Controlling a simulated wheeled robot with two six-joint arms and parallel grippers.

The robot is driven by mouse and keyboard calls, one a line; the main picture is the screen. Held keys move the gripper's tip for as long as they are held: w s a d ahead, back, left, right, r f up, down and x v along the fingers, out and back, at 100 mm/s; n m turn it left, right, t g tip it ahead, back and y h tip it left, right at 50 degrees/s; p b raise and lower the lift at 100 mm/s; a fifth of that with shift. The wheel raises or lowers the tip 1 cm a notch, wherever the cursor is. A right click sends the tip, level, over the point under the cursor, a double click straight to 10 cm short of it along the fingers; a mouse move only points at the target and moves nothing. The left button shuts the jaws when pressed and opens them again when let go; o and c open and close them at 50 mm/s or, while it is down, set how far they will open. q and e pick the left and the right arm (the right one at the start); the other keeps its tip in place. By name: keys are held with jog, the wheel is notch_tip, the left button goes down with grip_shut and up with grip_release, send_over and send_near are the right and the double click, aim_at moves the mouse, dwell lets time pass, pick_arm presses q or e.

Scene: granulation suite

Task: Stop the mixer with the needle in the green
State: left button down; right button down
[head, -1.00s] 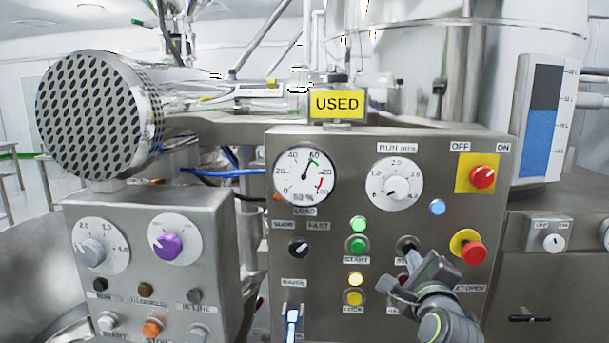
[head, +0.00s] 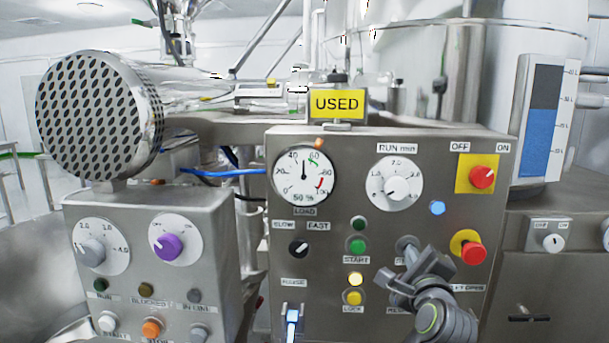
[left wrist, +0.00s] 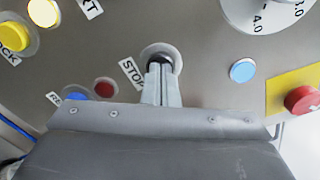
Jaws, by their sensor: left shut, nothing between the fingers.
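The load gauge (head: 304,176) on the steel panel has a white face with short green and red bands. Its needle points almost straight up, between 40 and 60, and looks just left of the green band. The STOP button (left wrist: 158,57) is dark, with a pale ring, on the panel's lower right. My left gripper (left wrist: 162,70) is shut and empty, its fingertips in front of the STOP button and overlapping it; I cannot tell whether they press it. In the head view the left gripper (head: 412,262) partly covers the button and its label. My right gripper is not in view.
The START button (head: 358,246) is green, with a dark green lamp (head: 358,224) above it. A yellow lamp (head: 355,279) is lit. A red emergency button (head: 472,253) and a red OFF/ON switch (head: 482,177) are to the right. A yellow USED sign (head: 337,104) stands on top.

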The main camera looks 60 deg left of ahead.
pick_arm(q)
jog(key=b+v, duration=0.1)
jog(key=v, duration=0.6)
jog(key=shift+b, duration=0.4)
jog(key=shift+a, duration=0.1)
dwell(0.9)
